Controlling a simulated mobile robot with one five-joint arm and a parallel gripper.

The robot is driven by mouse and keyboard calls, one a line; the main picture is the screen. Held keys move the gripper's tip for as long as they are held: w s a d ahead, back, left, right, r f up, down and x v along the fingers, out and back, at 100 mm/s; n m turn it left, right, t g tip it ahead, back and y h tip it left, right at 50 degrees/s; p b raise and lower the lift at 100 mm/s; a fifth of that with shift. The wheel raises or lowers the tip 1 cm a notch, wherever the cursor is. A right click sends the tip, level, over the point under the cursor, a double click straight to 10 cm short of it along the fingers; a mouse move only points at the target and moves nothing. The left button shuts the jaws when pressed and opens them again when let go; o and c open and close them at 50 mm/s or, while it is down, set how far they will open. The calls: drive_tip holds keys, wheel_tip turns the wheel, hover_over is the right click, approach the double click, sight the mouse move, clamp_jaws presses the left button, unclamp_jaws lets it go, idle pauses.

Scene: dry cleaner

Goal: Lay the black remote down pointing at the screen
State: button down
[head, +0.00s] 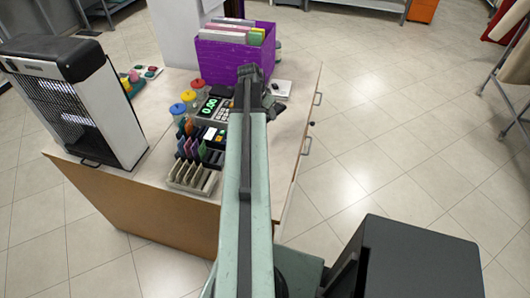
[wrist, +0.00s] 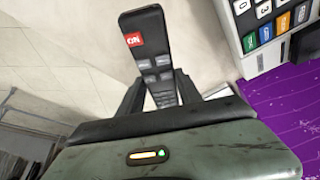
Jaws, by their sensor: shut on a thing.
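My gripper (wrist: 157,92) is shut on the black remote (wrist: 150,42) in the wrist view. The remote sticks out beyond the fingers, with a red ON button near its far end and grey buttons along its face; its near end is partly hidden between the fingers. In the head view my gripper is over the right part of the counter (head: 150,178), by the purple box, and my arm hides most of the remote. The only lit screen I can make out is the green display (head: 209,105) of the register, left of my arm; I cannot tell whether it is the task's screen.
The purple box (head: 228,62) of folders stands behind my gripper. The register keypad (wrist: 265,22) is close on the right in the wrist view.

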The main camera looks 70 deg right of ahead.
drive_tip(key=s+f+m+b, duration=0.1)
drive_tip(key=s, duration=0.4)
drive_tip(key=s+f+m+g+b, duration=0.1)
drive_tip(key=s+m, duration=0.1)
drive_tip(key=s, duration=0.3)
drive_tip(key=s+f+m+y+b, duration=0.1)
drive_tip(key=s+f+m, duration=0.1)
drive_tip(key=s, duration=0.3)
drive_tip(key=shift+f+g, duration=0.1)
drive_tip(key=shift+g, duration=0.2)
drive_tip(key=w+a, duration=0.3)
drive_tip(key=w, duration=0.1)
drive_tip(key=w+a+f+b, duration=0.1)
drive_tip(key=w+a, duration=0.2)
drive_tip(key=w, duration=0.1)
drive_tip(key=w+a+b, duration=0.1)
drive_tip(key=w+a, duration=0.2)
drive_tip(key=w, duration=0.1)
drive_tip(key=shift+w+a+f, duration=0.25)
drive_tip(key=shift+w, duration=0.05)
wheel_tip(320, 180, down, 4)
drive_tip(key=b, duration=0.4)
drive_tip(key=shift+w+a, duration=0.1)
drive_tip(key=shift+r+p, duration=0.3)
drive_tip(key=shift+f, duration=0.25)
drive_tip(key=c, duration=0.8)
unclamp_jaws()
drive_tip(key=shift+r, duration=0.1)
